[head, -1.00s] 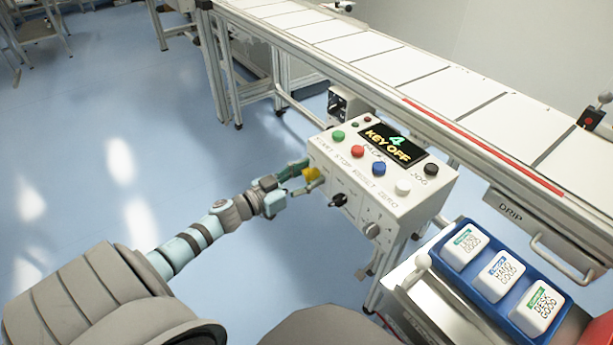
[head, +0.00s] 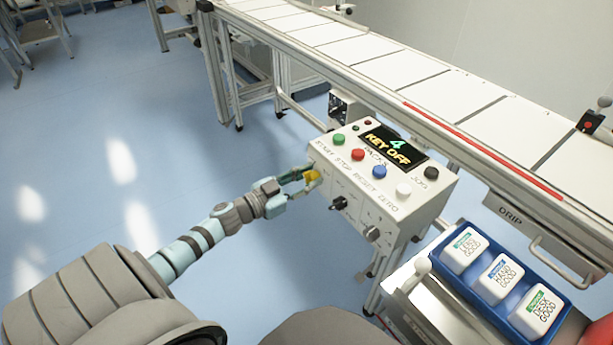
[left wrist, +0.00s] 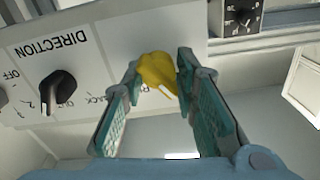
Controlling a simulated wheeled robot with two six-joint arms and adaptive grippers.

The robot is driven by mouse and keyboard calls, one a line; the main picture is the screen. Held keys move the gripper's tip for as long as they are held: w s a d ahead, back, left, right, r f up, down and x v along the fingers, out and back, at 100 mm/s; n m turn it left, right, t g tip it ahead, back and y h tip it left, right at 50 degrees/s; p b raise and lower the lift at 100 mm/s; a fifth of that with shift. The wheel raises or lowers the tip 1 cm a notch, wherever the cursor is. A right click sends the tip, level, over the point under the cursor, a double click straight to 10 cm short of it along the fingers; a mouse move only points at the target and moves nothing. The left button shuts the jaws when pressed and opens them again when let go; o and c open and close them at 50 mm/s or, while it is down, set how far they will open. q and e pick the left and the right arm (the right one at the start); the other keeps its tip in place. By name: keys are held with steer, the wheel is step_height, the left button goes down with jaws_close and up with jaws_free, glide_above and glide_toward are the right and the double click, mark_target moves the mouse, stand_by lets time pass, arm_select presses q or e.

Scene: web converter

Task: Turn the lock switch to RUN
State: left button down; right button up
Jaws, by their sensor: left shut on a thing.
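The yellow lock switch (head: 314,176) is on the front face of the white control box (head: 345,187), at its left end. Its yellow handle (left wrist: 157,72) also shows in the left wrist view, between the two teal finger pads. My left gripper (head: 307,175) reaches in from the left and is shut on the yellow switch. The fingers cover part of the switch and its printed labels, so I cannot read which position it points to. My right gripper is not in view.
A black DIRECTION knob (left wrist: 60,92) sits beside the lock switch, and a grey knob (head: 371,232) is farther right. Several coloured buttons are on the box top. A conveyor (head: 440,85) runs behind. A blue tray (head: 470,288) with white packs stands right.

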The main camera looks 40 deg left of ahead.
arm_select(q)
steer(key=m, duration=0.3)
steer(key=shift+s+d+f+p, duration=0.1)
steer(key=shift+d+f+p, duration=0.05)
steer(key=shift+p, duration=0.15)
steer(key=m, duration=0.4)
steer(key=shift+f, duration=0.1)
steer(key=m, duration=0.2)
steer(key=shift+m, duration=0.4)
steer(key=m, duration=0.3)
steer(key=shift+f+b, duration=0.1)
steer(key=shift+b, duration=0.2)
steer(key=shift+m, duration=1.5)
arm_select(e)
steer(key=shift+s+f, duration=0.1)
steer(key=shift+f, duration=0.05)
arm_select(q)
steer(key=shift+s, duration=0.1)
steer(key=c, duration=1.3)
jaws_free()
steer(key=shift+d, duration=0.1)
steer(key=shift+c, duration=0.2)
